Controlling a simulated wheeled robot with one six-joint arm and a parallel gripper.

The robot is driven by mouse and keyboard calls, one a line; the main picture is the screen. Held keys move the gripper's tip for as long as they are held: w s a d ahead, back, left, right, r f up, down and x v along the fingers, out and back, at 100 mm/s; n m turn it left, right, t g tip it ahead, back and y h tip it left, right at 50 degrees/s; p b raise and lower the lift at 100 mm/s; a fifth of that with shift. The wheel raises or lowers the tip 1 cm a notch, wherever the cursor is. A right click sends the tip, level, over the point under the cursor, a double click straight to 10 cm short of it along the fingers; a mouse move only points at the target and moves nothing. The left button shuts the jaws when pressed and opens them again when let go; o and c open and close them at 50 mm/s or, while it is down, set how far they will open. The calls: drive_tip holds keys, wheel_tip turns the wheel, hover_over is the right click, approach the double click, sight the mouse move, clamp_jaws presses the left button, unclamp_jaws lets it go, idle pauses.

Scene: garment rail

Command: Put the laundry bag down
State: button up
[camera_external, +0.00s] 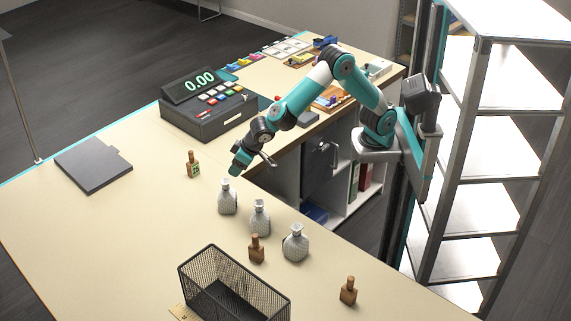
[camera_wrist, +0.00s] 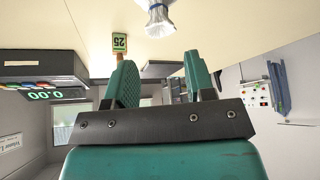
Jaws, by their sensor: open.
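I see no laundry bag in either view. My gripper (camera_external: 237,170) is above the counter (camera_external: 130,230), just above and beyond the nearest silver-grey bottle (camera_external: 227,197). In the wrist view the two teal fingers of my gripper (camera_wrist: 163,75) stand apart with nothing held between them. A clear, ribbed bottle (camera_wrist: 158,22) shows at the top of that view, apart from the fingers.
A cash register (camera_external: 208,108) reading 0.00 stands behind my gripper. Two more silver bottles (camera_external: 260,216) (camera_external: 295,242), small brown bottles (camera_external: 193,164) (camera_external: 257,249) (camera_external: 348,291) and a black mesh basket (camera_external: 235,290) stand on the counter. A dark flat pad (camera_external: 93,165) lies left. Shelving (camera_external: 480,150) stands right.

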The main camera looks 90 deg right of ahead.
drive_tip(key=s+d+r+n+g+y, duration=0.1)
drive_tip(key=s+r+n+g+y, duration=0.1)
drive_tip(key=s, duration=0.9)
drive_tip(key=s+d+r+n+g+y, duration=0.2)
drive_tip(key=s+n, duration=0.3)
drive_tip(key=s, duration=0.6)
drive_tip(key=s+d+r+n+g+y, duration=0.1)
drive_tip(key=s+r+n, duration=0.1)
drive_tip(key=s, duration=0.9)
drive_tip(key=shift+d+r+n+g+y, duration=0.2)
drive_tip(key=shift+d+n+g+y, duration=0.2)
drive_tip(key=shift+n, duration=0.3)
